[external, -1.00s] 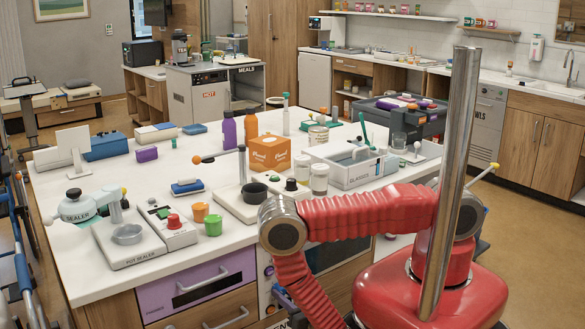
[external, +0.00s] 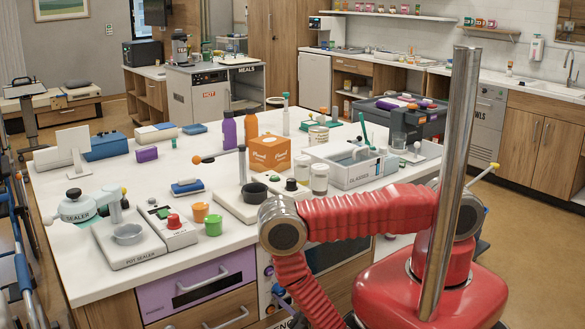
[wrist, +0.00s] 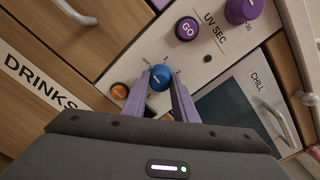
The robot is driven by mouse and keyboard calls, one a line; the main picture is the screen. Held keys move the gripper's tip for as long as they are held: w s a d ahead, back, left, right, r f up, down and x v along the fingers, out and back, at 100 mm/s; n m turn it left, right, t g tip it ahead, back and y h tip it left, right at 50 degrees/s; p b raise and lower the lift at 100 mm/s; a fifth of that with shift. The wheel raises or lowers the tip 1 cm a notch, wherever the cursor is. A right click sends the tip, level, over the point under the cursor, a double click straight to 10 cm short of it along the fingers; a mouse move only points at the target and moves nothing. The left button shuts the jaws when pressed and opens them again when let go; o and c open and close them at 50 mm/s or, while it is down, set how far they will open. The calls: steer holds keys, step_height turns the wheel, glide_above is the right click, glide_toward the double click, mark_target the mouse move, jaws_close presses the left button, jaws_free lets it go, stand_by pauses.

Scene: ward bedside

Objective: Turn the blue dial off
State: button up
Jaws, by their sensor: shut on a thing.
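The blue dial (wrist: 160,77) is on a pale control panel in the wrist view, with small marks printed around it. My gripper (wrist: 158,92) has its two purple fingers on either side of the dial and is shut on it. A white pointer line shows on the dial's face. In the external view my red arm reaches down in front of the counter, and the gripper and dial are mostly hidden low in the picture.
An orange button (wrist: 120,90) sits left of the dial. A purple GO button (wrist: 187,28) and a purple knob (wrist: 241,10) are above right. A CHILL door (wrist: 240,115) with a handle is at right, and a DRINKS drawer (wrist: 38,85) at left.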

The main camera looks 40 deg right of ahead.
steer(key=shift+n, duration=0.5)
steer(key=shift+a, duration=0.1)
steer(key=o, duration=1)
steer(key=shift+o, duration=0.2)
steer(key=shift+s, duration=0.1)
steer(key=s, duration=1.3)
steer(key=shift+s, duration=0.3)
stand_by(0.5)
